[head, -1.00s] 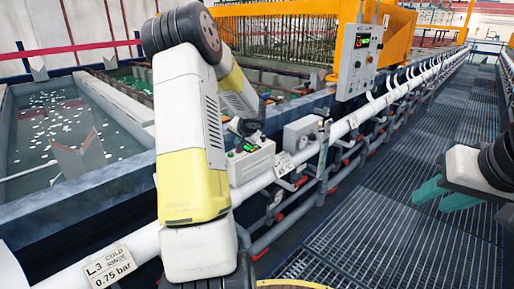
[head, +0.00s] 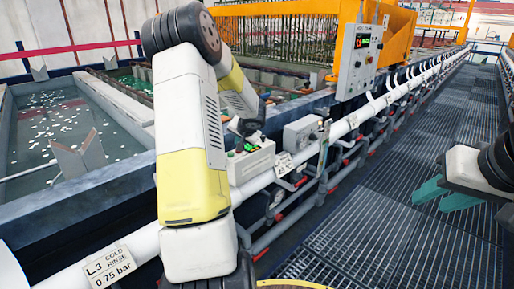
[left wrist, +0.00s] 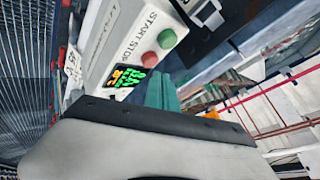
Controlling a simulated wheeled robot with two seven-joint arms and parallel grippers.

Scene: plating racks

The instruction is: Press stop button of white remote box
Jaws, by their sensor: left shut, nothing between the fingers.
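The white remote box (head: 258,163) sits on the white pipe rail beside my left forearm, partly hidden by it. In the left wrist view, its face (left wrist: 118,35) shows the printed words START and STOP. A green button (left wrist: 166,39) is by START and a red button (left wrist: 149,59) is by STOP, with a lit display (left wrist: 130,77) nearby. My left gripper (left wrist: 162,86) is shut and empty, its teal fingertips close to the red button; I cannot tell whether they touch. My right gripper (head: 440,194) is open and empty over the walkway.
A grey control panel (head: 359,62) hangs on the yellow frame. A grey box with a dial (head: 300,132) stands on the rail right of the remote box. A rinse tank (head: 55,130) lies to the left. The grated walkway (head: 375,240) is clear.

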